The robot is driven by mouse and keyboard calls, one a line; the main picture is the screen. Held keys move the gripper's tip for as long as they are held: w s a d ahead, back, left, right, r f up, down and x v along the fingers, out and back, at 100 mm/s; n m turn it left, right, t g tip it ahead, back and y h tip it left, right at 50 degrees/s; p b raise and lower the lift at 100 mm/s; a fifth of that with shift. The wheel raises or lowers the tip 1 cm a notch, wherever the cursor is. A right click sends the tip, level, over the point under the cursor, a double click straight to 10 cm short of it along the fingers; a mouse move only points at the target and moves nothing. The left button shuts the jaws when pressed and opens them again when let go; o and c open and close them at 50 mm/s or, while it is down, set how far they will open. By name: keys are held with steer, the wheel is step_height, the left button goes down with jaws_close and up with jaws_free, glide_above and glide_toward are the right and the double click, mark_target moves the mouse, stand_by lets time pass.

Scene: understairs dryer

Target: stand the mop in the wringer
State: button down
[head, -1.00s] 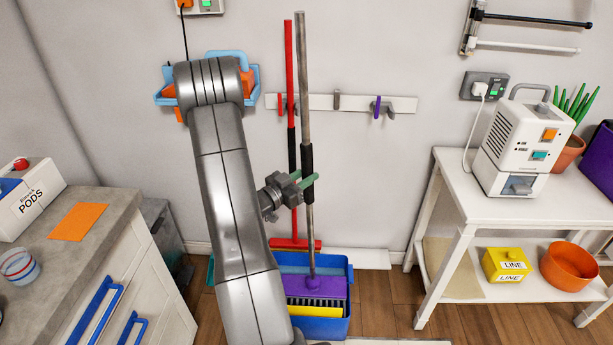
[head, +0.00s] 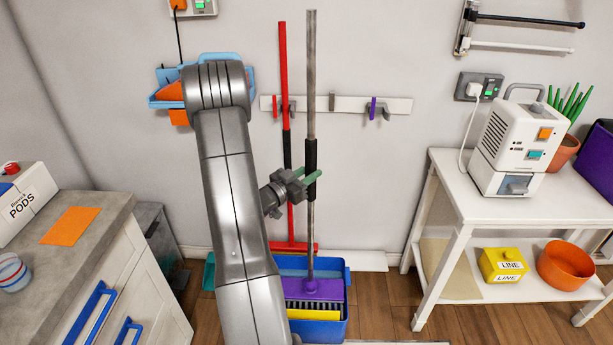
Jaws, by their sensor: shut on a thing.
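The mop has a grey pole (head: 311,75) with a black grip sleeve and a wide purple head (head: 310,289) with a dark-and-pale striped lower edge. My gripper (head: 306,178) is shut on the pole around the lower end of the black sleeve, with its green fingertips at the pole. The pole looks about upright. The purple head is over or inside the blue bucket (head: 336,328) on the floor. A yellow part (head: 314,315) shows in the bucket below the head. I cannot tell whether the head rests on a wringer, and the bucket's left side is hidden behind my arm.
A red-handled squeegee (head: 283,75) stands close behind the mop by the wall rail (head: 350,104). A white side table (head: 460,180) with a white appliance is at right; a grey-topped cabinet (head: 95,225) is at left. Some floor is free between bucket and table.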

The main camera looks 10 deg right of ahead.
steer(key=shift+f, duration=0.65)
steer(key=shift+w+r+p, duration=0.4)
steer(key=shift+r+p, duration=0.4)
steer(key=shift+r, duration=0.4)
